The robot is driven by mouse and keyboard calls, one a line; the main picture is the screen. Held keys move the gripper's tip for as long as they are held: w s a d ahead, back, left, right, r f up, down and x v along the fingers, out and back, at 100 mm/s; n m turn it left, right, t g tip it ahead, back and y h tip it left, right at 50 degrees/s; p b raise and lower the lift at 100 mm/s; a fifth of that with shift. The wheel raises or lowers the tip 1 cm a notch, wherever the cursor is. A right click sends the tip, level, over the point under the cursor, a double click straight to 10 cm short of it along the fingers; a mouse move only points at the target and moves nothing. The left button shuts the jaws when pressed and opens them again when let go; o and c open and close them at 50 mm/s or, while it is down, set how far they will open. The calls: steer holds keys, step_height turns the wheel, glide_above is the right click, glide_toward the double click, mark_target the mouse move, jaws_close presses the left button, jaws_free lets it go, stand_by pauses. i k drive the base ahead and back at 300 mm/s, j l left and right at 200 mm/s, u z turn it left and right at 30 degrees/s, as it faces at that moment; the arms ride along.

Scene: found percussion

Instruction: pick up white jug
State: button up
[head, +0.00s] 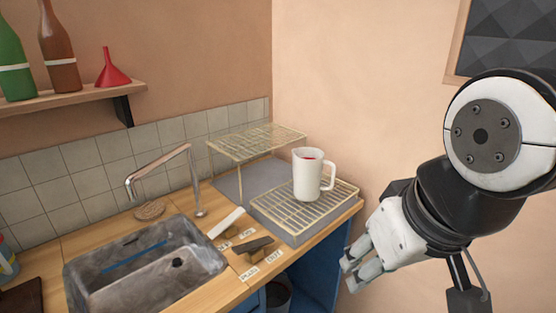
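The white jug (307,176) stands upright on a wire drying rack (273,213) at the right end of the counter. Its handle faces right, and something red shows inside its mouth. My gripper (350,274) is in front of the counter's right end, lower and to the right of the jug, apart from it. Its fingers point down and left. They look pale and close to each other, and the gap between them is not clear. Nothing is seen held.
A raised wire shelf (258,140) stands behind and left of the jug. A sink (145,265) with a metal faucet (160,170) is at left. A white block (226,223) and a dark block (254,245) lie before the rack. Bottles and a red funnel (112,70) sit on a wall shelf.

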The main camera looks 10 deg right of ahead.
mark_target(308, 162)
steer(key=z, duration=0.25)
steer(key=i+l, duration=0.4)
steer(key=i, duration=0.2)
steer(key=i+l+u, duration=0.1)
steer(key=i+l, duration=0.3)
steer(key=i, duration=0.25)
